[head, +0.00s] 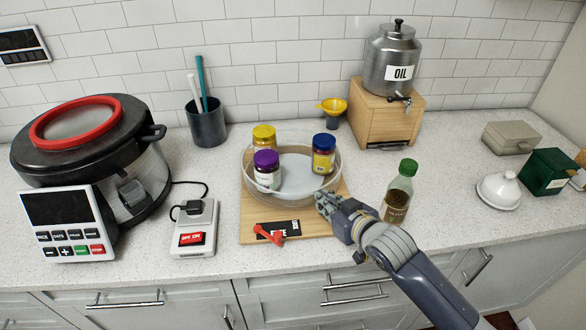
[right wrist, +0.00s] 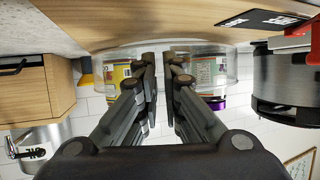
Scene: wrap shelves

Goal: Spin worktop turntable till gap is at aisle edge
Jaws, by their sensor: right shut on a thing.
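The turntable (head: 292,203) is a round tray with a clear wall on a wooden board (head: 322,228) on the worktop. It carries a yellow-lidded jar (head: 264,136) at the back left, a purple-lidded jar (head: 267,172) at the front left and a blue-lidded jar (head: 324,156) at the right. A bare stretch of tray lies between the purple-lidded and blue-lidded jars, towards the front. My right gripper (head: 327,205) is at the turntable's front-right rim. In the right wrist view its fingers (right wrist: 164,68) are close together on the clear wall. My left gripper is out of view.
A red lever (head: 270,235) sits on the board's front. A green-capped bottle (head: 398,192) stands close right of my right gripper. The oil dispenser (head: 392,65) stands behind; a switch box (head: 195,230) and cooker (head: 90,160) are left.

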